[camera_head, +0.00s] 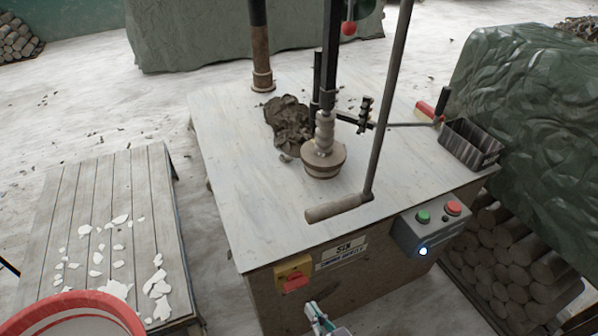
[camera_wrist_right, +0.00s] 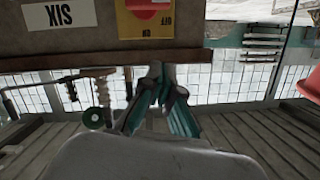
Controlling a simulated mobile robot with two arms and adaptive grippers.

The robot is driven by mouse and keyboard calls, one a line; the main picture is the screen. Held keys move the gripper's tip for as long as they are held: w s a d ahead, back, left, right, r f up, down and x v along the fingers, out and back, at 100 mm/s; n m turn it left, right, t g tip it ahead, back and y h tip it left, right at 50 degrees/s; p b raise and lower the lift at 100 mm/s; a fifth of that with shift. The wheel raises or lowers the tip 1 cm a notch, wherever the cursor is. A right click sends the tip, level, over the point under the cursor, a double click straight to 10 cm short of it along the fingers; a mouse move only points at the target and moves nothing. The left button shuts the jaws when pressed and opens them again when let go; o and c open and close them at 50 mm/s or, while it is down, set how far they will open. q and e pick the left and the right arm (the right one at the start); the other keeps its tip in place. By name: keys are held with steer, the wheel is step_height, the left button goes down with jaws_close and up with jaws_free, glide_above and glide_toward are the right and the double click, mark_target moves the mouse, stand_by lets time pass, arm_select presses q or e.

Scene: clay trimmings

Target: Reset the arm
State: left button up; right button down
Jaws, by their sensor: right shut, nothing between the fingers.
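My right gripper (camera_head: 316,314) shows at the bottom of the head view, just in front of the worktable's front face and below its top. In the right wrist view, its teal and grey fingers (camera_wrist_right: 154,78) are together with nothing between them. They point toward the front of the table, under the SIX label (camera_wrist_right: 58,13). My left gripper is in neither view.
The worktable (camera_head: 235,205) carries a dark clay heap (camera_head: 287,122), a press and a metal tin (camera_head: 470,146). A button box (camera_head: 430,230) and a red-yellow switch (camera_head: 293,273) are on its front. A slatted bench (camera_head: 60,215) with white shards stands left, beside a red-rimmed bucket (camera_head: 110,300).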

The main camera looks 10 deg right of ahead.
steer(key=s+d+f+n+g+h, duration=0.15)
steer(key=s+d+f+g, duration=0.35)
steer(key=f, duration=0.7)
steer(key=s+d+f+g+h, duration=0.2)
steer(key=s+d+f, duration=0.3)
steer(key=f, duration=0.8)
steer(key=s+d+f+g, duration=0.2)
steer(key=s+f, duration=0.1)
steer(key=s, duration=0.3)
steer(key=s+d+f+g+h, duration=0.1)
steer(key=s+d+f+g, duration=0.1)
steer(key=s, duration=0.5)
steer(key=s+d+f+g+h, duration=0.1)
steer(key=s+d+f+g, duration=0.1)
steer(key=s+f, duration=0.3)
steer(key=shift+s+d, duration=0.3)
steer(key=shift+s, duration=0.35)
